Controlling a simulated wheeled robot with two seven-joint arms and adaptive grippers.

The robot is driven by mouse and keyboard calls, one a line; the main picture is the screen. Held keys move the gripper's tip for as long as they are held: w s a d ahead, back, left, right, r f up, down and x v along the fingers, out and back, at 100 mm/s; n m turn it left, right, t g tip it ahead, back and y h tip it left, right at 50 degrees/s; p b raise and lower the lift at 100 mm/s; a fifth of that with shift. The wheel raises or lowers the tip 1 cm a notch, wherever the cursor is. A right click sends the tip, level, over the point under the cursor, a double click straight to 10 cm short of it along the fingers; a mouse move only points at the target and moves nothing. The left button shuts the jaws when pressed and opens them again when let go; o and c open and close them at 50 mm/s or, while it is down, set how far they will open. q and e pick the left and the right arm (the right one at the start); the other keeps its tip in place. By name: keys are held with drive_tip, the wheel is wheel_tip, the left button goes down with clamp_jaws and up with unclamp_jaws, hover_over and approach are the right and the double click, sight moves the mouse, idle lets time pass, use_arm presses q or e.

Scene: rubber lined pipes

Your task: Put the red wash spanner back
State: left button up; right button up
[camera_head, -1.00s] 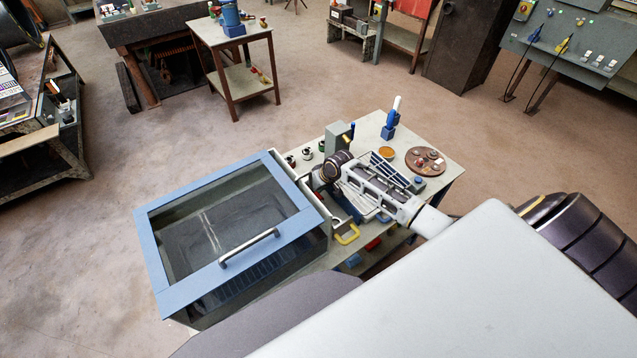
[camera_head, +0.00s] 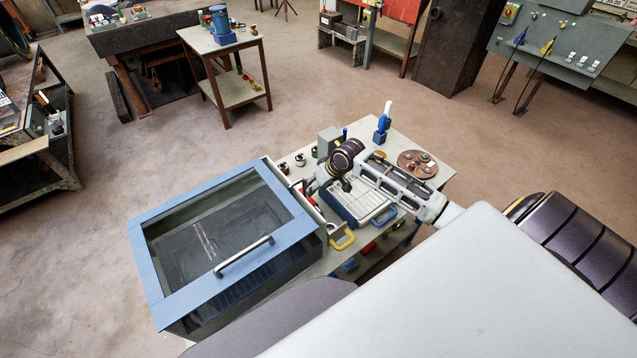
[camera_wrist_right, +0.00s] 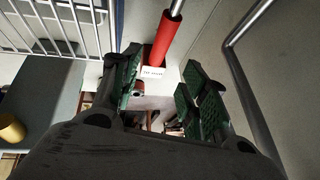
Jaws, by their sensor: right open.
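The red wash spanner (camera_wrist_right: 164,42) shows in the right wrist view as a red handle on a metal shaft, which runs out at the top. A white label (camera_wrist_right: 152,72) sits at its lower end. My right gripper (camera_wrist_right: 162,64) is open, with green-padded fingers on either side of the handle's lower end; I cannot tell whether they touch it. In the head view my right gripper (camera_head: 309,188) points down beside the right side of the blue-framed cabinet (camera_head: 155,257). A little red shows beneath it there, mostly hidden. My left gripper is not in view.
A metal rail (camera_wrist_right: 236,42) runs close on the right in the wrist view.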

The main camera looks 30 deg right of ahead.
drive_tip(key=shift+v, duration=1)
drive_tip(key=shift+s, duration=0.15)
